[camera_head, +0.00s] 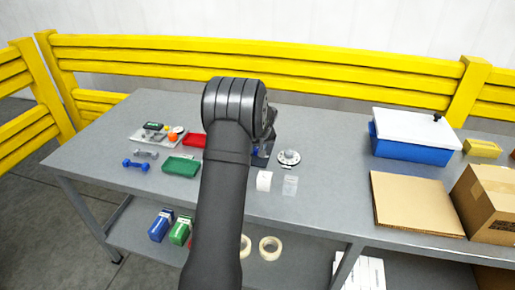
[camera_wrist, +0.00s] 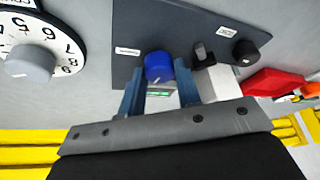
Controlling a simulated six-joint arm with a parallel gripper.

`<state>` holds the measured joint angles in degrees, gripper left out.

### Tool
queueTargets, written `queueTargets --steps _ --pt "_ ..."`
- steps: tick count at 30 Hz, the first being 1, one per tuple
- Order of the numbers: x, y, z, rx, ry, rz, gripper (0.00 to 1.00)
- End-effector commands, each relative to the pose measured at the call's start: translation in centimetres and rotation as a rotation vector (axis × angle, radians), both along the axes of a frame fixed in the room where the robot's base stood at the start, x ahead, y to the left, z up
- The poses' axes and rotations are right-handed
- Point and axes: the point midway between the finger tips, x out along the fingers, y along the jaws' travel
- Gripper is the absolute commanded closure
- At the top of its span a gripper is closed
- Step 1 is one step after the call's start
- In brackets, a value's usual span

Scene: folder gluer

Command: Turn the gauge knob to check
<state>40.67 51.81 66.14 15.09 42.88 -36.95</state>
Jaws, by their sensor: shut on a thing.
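In the wrist view a blue knob (camera_wrist: 158,67) stands on a dark panel (camera_wrist: 205,30), with a small white label to its left. My gripper (camera_wrist: 160,76) has its two blue-grey fingers on either side of the blue knob and is shut on it. A black toggle-like part (camera_wrist: 203,56) and a black round knob (camera_wrist: 244,53) are on the same panel to the right. In the head view the dark panel (camera_head: 262,160) shows partly behind my arm, and my gripper is mostly hidden there.
A white numbered dial with a grey centre (camera_wrist: 30,62) lies left of the panel; it also shows in the head view (camera_head: 289,158). Red (camera_head: 194,140) and green (camera_head: 181,167) trays, blue dumbbell (camera_head: 136,165), cardboard sheet (camera_head: 415,203) and blue box (camera_head: 410,150) share the table.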

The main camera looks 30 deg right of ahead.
Motion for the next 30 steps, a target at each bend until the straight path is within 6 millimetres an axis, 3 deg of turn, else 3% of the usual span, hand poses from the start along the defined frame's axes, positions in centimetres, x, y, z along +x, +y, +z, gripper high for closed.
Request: queueTargets --steps 30 --pt "0.49 0.46 -0.04 -0.002 -0.001 -0.955 0.93"
